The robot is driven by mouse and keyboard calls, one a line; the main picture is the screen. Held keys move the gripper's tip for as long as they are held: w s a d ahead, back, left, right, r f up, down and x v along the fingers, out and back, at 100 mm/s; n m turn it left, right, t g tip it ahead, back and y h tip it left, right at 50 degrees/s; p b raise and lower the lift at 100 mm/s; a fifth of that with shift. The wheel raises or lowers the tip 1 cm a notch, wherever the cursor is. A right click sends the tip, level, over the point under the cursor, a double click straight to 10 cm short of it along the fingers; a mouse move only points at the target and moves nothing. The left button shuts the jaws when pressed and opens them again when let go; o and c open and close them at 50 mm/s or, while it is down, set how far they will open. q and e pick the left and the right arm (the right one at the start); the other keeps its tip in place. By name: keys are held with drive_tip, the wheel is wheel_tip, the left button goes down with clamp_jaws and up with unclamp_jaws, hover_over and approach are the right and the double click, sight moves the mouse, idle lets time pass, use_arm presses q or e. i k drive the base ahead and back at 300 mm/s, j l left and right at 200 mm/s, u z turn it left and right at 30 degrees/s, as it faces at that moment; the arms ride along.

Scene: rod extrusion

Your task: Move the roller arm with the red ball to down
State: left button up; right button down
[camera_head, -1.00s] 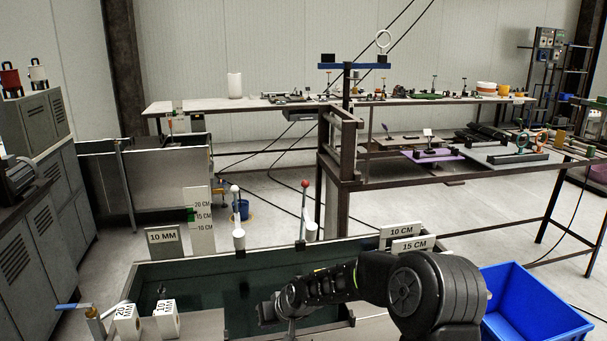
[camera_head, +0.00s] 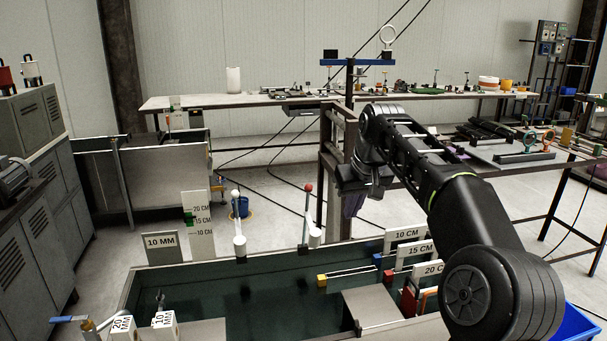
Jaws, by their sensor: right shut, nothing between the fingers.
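The roller arm with the red ball (camera_head: 308,187) stands upright at the far edge of the dark tank, with a white roller (camera_head: 315,237) low on it. A second upright roller arm with a white ball (camera_head: 235,193) stands to its left. My right gripper (camera_head: 352,206) hangs pointing down, to the right of the red ball and apart from it in the picture. It is shut and empty. Its fingertips are small and dark, so their distance in depth from the ball is unclear. My left gripper is out of view.
The dark tank (camera_head: 270,283) lies below, with labelled plates (camera_head: 405,234) along its right side. A blue bin (camera_head: 580,325) is at the lower right. Grey cabinets (camera_head: 30,240) line the left.

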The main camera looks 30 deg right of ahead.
sight(315, 234)
drive_tip(key=i+l, duration=0.2)
drive_tip(key=i, duration=0.2)
drive_tip(key=i+l, duration=0.15)
drive_tip(key=i, duration=0.3)
drive_tip(key=i+l, duration=0.2)
drive_tip(key=i, duration=0.2)
